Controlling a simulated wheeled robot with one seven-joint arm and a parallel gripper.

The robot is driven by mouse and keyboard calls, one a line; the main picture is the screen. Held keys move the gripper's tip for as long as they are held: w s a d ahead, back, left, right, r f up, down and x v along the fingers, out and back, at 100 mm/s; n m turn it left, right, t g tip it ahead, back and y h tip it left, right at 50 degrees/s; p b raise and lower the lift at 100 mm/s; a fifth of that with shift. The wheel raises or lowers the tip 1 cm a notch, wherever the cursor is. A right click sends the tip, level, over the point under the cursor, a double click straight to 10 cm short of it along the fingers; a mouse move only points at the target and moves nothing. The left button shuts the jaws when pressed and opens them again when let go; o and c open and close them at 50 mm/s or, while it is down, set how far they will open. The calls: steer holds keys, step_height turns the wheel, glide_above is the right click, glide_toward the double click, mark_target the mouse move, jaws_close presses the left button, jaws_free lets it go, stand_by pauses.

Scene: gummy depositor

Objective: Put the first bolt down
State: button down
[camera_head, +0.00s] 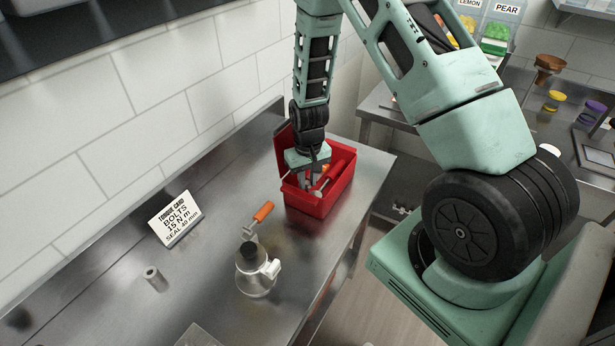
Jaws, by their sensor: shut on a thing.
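My gripper (308,178) is inside the mouth of the open red toolbox (318,207), pointing down. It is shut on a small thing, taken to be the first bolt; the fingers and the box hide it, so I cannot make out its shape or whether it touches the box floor. A tool with an orange part (325,170) lies in the box beside the fingers.
The toolbox stands on a steel counter (215,250). Nearby are an orange-handled tool (263,211), a metal fitting with a black top (257,275), a small grey cylinder (154,278) and a torque card (174,217). The counter left of the box has free room.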

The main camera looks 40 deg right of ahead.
mark_target(308, 183)
steer(key=shift+f+b, duration=0.55)
steer(key=shift+f, duration=0.1)
steer(key=c, duration=1.3)
jaws_free()
steer(key=shift+r, duration=0.1)
steer(key=shift+r+p, duration=0.55)
steer(key=shift+r, duration=0.05)
step_height(308, 183, up, 12)
steer(key=b, duration=0.4)
steer(key=s+a+r+n, duration=0.2)
steer(key=s+a+r, duration=0.15)
steer(key=a, duration=0.45)
steer(key=s+a+r+n, duration=0.2)
steer(key=s+a, duration=0.2)
steer(key=a, duration=0.4)
steer(key=s+a+r+n, duration=0.1)
steer(key=s+a+n, duration=0.1)
steer(key=s, duration=0.3)
steer(key=s+a+r+n, duration=0.1)
steer(key=s+a+n, duration=0.1)
steer(key=s+a, duration=0.2)
steer(key=s+a+r+n, duration=0.1)
steer(key=s+a+n, duration=0.1)
steer(key=s, duration=0.5)
steer(key=shift+s+a+r, duration=0.25)
steer(key=shift+a+r, duration=0.05)
steer(key=shift+a, duration=0.35)
